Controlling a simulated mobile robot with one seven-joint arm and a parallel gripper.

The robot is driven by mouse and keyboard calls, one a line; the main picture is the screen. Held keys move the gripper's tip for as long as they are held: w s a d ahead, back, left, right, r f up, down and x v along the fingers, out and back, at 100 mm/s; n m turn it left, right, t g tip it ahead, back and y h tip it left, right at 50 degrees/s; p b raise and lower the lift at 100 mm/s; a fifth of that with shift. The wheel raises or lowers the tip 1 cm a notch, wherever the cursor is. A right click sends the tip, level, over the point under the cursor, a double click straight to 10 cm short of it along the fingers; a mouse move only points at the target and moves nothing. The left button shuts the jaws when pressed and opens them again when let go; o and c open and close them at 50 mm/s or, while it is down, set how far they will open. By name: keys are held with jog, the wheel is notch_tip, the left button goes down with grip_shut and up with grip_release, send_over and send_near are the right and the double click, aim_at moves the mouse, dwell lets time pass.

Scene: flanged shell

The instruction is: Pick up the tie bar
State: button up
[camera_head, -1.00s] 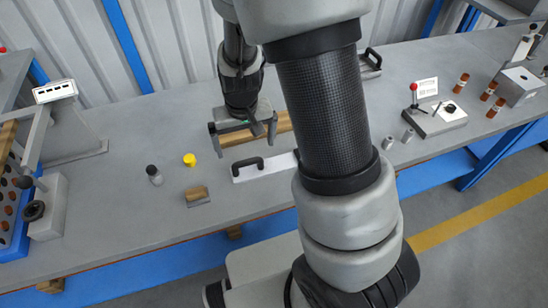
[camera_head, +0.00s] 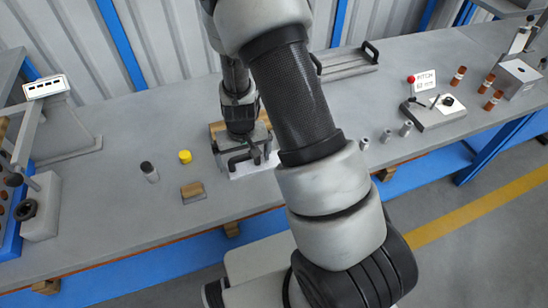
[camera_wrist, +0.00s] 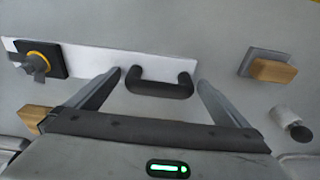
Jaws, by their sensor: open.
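The tie bar appears to be the flat white bar (camera_head: 262,168) with a black handle, lying on the bench and partly hidden by my gripper in the head view. In the wrist view the white bar (camera_wrist: 92,57) runs along the upper left, with a black U-shaped handle (camera_wrist: 160,88) near its right end. A black block with a yellow ring (camera_wrist: 40,58) is on its left part. My gripper (camera_wrist: 160,77) is open and empty, with one finger on each side of the handle. It is over the bar in the head view (camera_head: 243,162). Contact cannot be told.
A wooden block on a grey plate (camera_head: 193,191), a yellow cap (camera_head: 185,156) and a dark-topped cylinder (camera_head: 149,172) stand left of my gripper. Several grey cylinders (camera_head: 386,136) stand right. A two-handled grey plate (camera_head: 345,65) lies behind. A wooden piece (camera_head: 215,127) is partly hidden behind my gripper.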

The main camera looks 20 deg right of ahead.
jog(key=shift+r, duration=0.1)
jog(key=c, duration=1.7)
jog(key=shift+c, duration=0.2)
